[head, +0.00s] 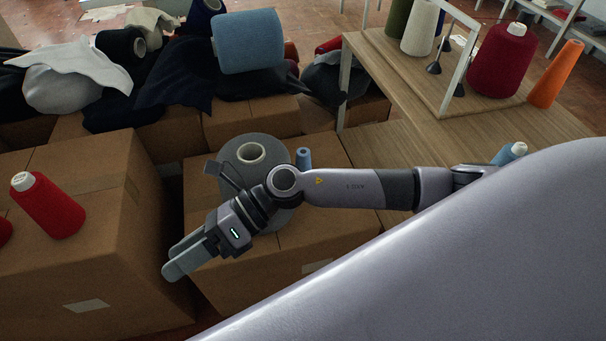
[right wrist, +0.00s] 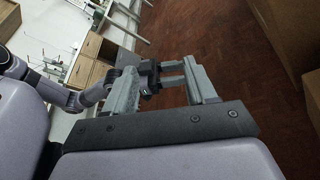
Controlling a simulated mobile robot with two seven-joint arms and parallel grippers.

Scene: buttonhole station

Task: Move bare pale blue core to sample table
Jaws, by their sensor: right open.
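A small blue cylinder (head: 303,158), perhaps the bare pale blue core, stands on a carton behind my right forearm, and its lower part is hidden. A light blue piece with a white tip (head: 510,153) shows behind my arm at the right, mostly hidden. A wooden table (head: 405,80), perhaps the sample table, stands at the back right. My right gripper (head: 185,258) is open and empty, left of and nearer than the small blue cylinder. Its spread fingers show in the right wrist view (right wrist: 160,92). What seems to be my left gripper (right wrist: 155,72) shows behind them; its opening is unclear.
A grey cone (head: 250,153) stands behind my right wrist. A red cone (head: 48,205) stands on the left carton (head: 110,255). A large blue spool (head: 247,42) and dark cloths lie on cartons behind. A white frame, a crimson cone (head: 503,60) and an orange cone (head: 556,75) occupy the wooden table.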

